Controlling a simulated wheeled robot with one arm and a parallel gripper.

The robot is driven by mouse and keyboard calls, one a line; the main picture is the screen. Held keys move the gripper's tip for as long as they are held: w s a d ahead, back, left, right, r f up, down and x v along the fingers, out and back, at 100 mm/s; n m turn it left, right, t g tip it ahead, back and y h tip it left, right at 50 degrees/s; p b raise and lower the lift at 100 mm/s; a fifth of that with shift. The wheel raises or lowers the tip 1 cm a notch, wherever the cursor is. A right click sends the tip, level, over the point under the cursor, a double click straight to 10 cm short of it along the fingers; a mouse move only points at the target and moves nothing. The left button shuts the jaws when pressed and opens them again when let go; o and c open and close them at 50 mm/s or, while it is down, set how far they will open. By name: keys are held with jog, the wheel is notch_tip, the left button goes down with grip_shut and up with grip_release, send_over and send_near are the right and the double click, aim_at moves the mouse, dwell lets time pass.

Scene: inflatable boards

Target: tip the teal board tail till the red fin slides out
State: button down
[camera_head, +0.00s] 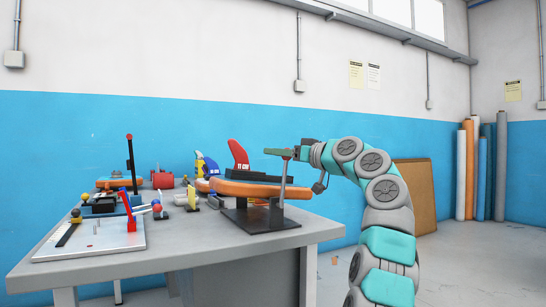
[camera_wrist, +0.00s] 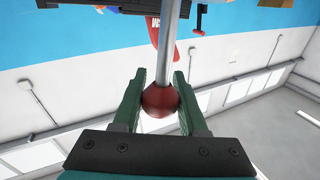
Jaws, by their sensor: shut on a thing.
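My gripper (camera_head: 279,152) is shut on the red ball knob (camera_wrist: 160,99) of a grey metal lever (camera_wrist: 169,42). In the head view the lever (camera_head: 283,178) rises beside the tail end of an orange-edged board (camera_head: 262,190) on a dark stand (camera_head: 262,217). A red fin (camera_head: 238,154) with white markings stands upright at the board, behind a dark block (camera_head: 262,176). The fin's base is hidden. The fin also shows partly in the wrist view (camera_wrist: 153,32), behind the lever. The board's edge looks orange; I see no teal on it.
The grey table (camera_head: 200,254) also holds a white plate (camera_head: 98,238) with a red clamp (camera_head: 131,217), another orange board (camera_head: 112,184) and several small tools. A brown panel (camera_head: 413,195) leans on the wall behind my arm.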

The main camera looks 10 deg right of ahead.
jog(key=shift+w+d+f+m+t+b, duration=0.1)
jog(key=shift+w+d+m+t, duration=0.1)
jog(key=shift+d+m, duration=0.4)
jog(key=shift+w+d+f+m+t+b, duration=0.1)
jog(key=shift+w+d+m+t, duration=0.1)
jog(key=shift+d+m, duration=0.35)
jog(key=shift+w+d+f+m+t+b, duration=0.1)
jog(key=shift+w+d+m+t, duration=0.1)
jog(key=shift+d+m, duration=0.4)
jog(key=shift+d, duration=0.15)
jog(key=shift+c, duration=2.3)
grip_release()
jog(key=shift+n, duration=0.25)
jog(key=b+v, duration=0.3)
jog(key=v, duration=0.4)
jog(key=shift+s+d+f, duration=0.2)
jog(key=shift+s+d, duration=0.05)
jog(key=shift+d, duration=0.05)
